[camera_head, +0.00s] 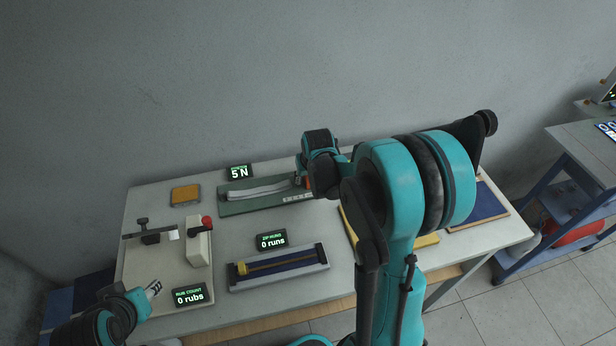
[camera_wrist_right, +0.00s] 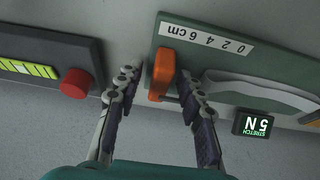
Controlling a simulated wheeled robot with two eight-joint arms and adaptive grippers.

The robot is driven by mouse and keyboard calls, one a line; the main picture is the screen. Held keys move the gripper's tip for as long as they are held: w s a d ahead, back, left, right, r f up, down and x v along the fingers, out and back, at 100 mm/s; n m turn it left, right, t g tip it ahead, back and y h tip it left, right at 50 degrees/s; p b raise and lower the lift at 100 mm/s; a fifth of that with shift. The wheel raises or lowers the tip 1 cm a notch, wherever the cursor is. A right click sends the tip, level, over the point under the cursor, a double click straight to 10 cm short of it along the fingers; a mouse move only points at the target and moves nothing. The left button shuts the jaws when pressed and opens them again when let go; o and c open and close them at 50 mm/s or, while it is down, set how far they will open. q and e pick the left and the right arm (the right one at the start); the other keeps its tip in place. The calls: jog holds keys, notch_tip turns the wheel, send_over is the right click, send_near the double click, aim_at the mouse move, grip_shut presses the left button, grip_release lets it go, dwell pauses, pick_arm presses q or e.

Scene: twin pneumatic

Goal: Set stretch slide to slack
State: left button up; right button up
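The stretch rig is a green board (camera_head: 225,208) at the back of the table, with a pale band (camera_head: 262,189) along it. Its display (camera_head: 238,171) reads 5 N; the display also shows in the right wrist view (camera_wrist_right: 257,124). My left gripper (camera_head: 154,288) is at the table's front left, apart from the rig.
A zip track (camera_head: 278,268) with a yellow slider and a "0 runs" display (camera_head: 271,240) lies in front. A rub device with a red knob (camera_head: 207,222) stands left. A tan block (camera_head: 186,194) lies at the back left. A blue mat (camera_head: 480,208) lies right.

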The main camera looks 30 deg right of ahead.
jog(key=v, duration=1.2)
jog(key=shift+o, duration=0.4)
jog(key=shift+s, duration=0.1)
